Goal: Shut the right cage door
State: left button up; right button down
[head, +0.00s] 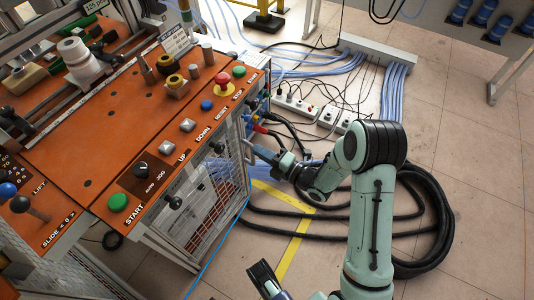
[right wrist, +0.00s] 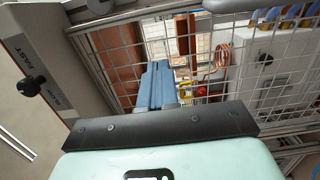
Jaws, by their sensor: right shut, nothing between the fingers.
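The wire-mesh cage front (head: 190,218) is below the orange control panel in the head view. Its right part runs up beside my right gripper (head: 256,151). That gripper is shut and empty, just right of the mesh and below the panel's right edge. In the right wrist view its blue-grey fingers (right wrist: 157,86) are together, pointing at the wire mesh (right wrist: 262,72). I cannot tell whether they touch it, or how far the right door stands open. A dark part of my left gripper (head: 264,279) seems to show at the bottom; its fingers are unclear.
The orange panel (head: 100,135) carries buttons, knobs and a red stop button (head: 222,79). Power strips (head: 296,106) and blue cables (head: 394,92) lie behind my right arm. Thick black hoses (head: 437,222) loop on the floor around it. The tiled floor at right is clear.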

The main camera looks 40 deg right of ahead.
aim_at(231, 134)
jog(key=b+x, duration=0.1)
jog(key=x, duration=0.8)
jog(key=shift+w, duration=0.15)
pick_arm(q)
jog(key=s+f+g, duration=0.1)
jog(key=s+f, duration=0.1)
jog(key=shift+s+a+f, duration=0.15)
jog(key=shift+s+f, duration=0.1)
jog(key=shift+s, duration=0.1)
